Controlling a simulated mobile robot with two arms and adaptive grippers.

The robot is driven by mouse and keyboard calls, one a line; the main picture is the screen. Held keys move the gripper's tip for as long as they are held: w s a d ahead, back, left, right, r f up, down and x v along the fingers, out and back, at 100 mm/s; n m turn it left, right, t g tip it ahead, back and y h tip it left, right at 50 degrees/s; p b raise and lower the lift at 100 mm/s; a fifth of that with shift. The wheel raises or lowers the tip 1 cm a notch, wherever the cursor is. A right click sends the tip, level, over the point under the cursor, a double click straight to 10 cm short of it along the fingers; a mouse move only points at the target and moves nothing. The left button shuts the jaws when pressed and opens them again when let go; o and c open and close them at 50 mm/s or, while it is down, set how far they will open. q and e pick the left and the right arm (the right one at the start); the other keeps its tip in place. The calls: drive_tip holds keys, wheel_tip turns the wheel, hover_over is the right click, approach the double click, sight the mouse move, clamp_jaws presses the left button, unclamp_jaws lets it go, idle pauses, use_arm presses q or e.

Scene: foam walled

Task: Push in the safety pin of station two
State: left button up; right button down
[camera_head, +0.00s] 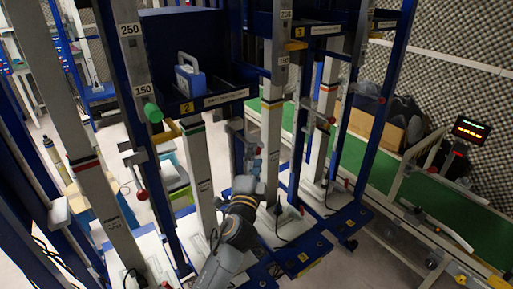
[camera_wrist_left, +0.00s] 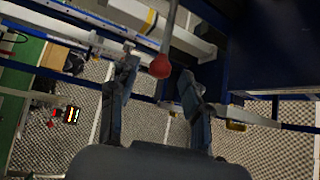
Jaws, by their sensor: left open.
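Station two has a yellow "2" label on a dark blue shelf (camera_head: 215,100) in the head view. A green knob (camera_head: 152,112) sticks out at the shelf's left post. I cannot tell which part is the safety pin. My left gripper (camera_head: 245,132) is raised below the shelf, right of its pale front post. In the left wrist view, my left gripper (camera_wrist_left: 160,75) is open. A red ball (camera_wrist_left: 160,67) on a thin rod appears between its fingers, with gaps on both sides. Its depth is unclear. My right gripper is not in view.
A grey-blue case (camera_head: 189,76) stands on the shelf. Tall posts and blue frames crowd both sides of my arm. A red-ended lever (camera_head: 142,195) hangs at the left. A green conveyor (camera_head: 420,190) runs along the right, with a lit display (camera_head: 470,130) behind it.

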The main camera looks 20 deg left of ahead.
sight(242, 138)
use_arm(q)
drive_tip(key=shift+x, duration=1.8)
clamp_jaws()
